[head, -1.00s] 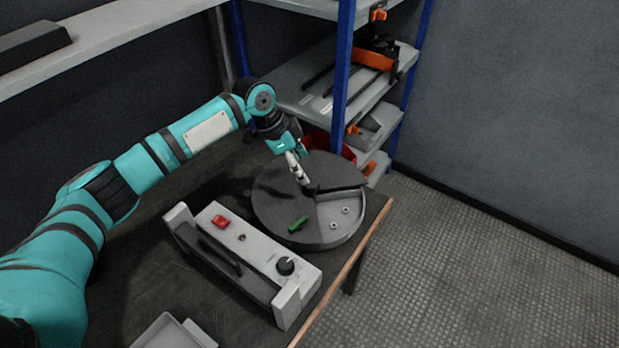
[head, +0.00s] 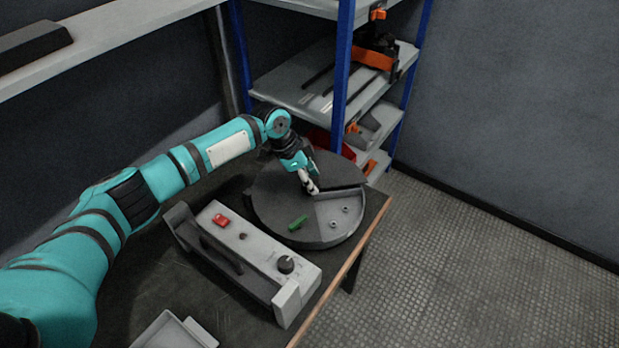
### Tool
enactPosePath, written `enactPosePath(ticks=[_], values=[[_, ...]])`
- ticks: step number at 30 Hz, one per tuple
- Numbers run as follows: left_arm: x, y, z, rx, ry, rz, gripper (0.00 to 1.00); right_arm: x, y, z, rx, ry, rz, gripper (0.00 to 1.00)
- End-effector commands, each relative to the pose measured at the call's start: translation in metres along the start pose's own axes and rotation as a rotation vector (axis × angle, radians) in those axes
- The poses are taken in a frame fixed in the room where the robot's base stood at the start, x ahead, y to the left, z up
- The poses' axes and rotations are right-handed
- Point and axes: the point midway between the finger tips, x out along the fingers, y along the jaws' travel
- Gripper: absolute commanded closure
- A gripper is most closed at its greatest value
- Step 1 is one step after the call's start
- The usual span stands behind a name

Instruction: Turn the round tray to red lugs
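The round tray (head: 275,205) is a dark disc near the right edge of the table. An open light grey section at its front right shows small round metal pieces (head: 340,217). A green piece (head: 298,223) lies on the cover beside that section. I see no red lugs in the tray. My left gripper (head: 312,190) points down at the tray top near the inner end of the open section; whether it touches is unclear. Its fingers are too small to tell open from shut. My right gripper is not in view.
A grey control box (head: 250,262) with a red switch and a black knob stands in front of the tray. A small grey tray (head: 172,333) is at the bottom. A blue-post shelf (head: 345,85) stands behind the table. A red bin (head: 347,150) sits behind the tray.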

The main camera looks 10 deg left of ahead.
Motion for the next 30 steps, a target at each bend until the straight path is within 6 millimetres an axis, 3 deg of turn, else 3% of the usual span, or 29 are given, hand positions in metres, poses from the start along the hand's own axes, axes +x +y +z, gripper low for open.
enactPosePath(ticks=[1,8,20,30], values=[[0.000,0.000,0.000,0.000,0.000,-0.001,0.71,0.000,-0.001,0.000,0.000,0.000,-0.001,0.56],[-0.001,0.000,0.000,0.000,0.000,-0.001,1.00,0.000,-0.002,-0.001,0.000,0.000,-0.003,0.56],[-0.002,-0.001,-0.001,-0.017,0.000,-0.008,1.00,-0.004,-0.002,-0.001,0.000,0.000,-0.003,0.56],[-0.004,0.001,-0.002,-0.119,0.000,-0.049,1.00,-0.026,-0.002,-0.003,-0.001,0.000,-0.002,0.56]])
